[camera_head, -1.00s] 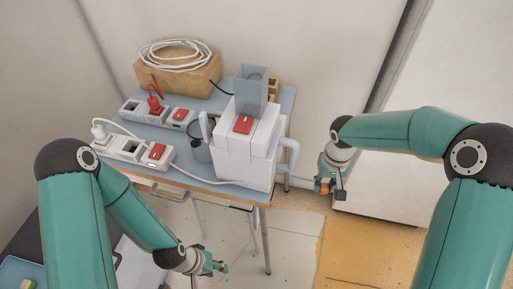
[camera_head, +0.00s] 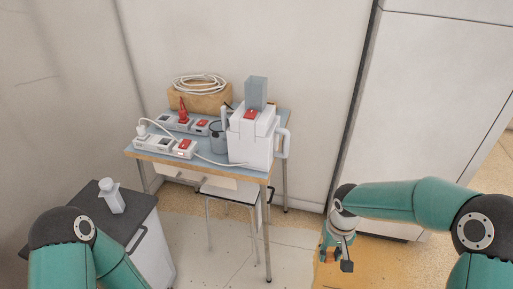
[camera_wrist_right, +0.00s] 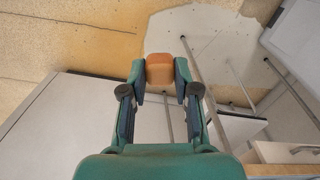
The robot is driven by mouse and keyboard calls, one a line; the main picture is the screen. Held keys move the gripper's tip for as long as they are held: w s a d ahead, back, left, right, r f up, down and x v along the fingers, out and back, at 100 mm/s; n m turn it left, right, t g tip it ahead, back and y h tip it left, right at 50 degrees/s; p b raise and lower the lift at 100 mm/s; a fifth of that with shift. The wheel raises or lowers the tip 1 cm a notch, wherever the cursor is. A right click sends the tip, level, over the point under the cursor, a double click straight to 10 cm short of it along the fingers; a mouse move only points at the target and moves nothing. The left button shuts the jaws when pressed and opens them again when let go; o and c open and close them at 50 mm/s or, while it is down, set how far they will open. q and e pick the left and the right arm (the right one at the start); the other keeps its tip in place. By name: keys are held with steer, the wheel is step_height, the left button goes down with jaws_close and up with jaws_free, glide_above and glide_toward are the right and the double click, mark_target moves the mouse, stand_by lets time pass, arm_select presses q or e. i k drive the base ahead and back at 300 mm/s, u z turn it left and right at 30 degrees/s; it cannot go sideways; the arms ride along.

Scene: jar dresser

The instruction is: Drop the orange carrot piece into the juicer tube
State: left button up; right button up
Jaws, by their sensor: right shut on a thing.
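The orange carrot piece (camera_wrist_right: 160,69) is held between the fingertips of my right gripper (camera_wrist_right: 160,75) in the right wrist view. In the head view my right gripper (camera_head: 334,255) hangs in the air right of the table, below its top, and the carrot piece shows only as a small orange patch. The white juicer (camera_head: 250,140) stands at the right end of the blue table, with a grey tube (camera_head: 256,93) rising from its top. The tube's opening is hard to see from here. My left gripper is out of the head view; only its arm shows at bottom left.
The table (camera_head: 205,160) also holds power strips (camera_head: 165,146) with plugs, a dark cup (camera_head: 218,135) and a wooden box (camera_head: 200,100) with coiled white cable. A dark-topped cabinet (camera_head: 90,205) stands at left. A large white cabinet (camera_head: 430,110) is at right.

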mark_target(255, 108)
steer(key=z, duration=0.1)
steer(key=k, duration=0.35)
steer(key=z, duration=0.35)
steer(key=i, duration=0.2)
steer(key=z, duration=0.9)
steer(key=i, duration=2)
steer(key=u, duration=2.7)
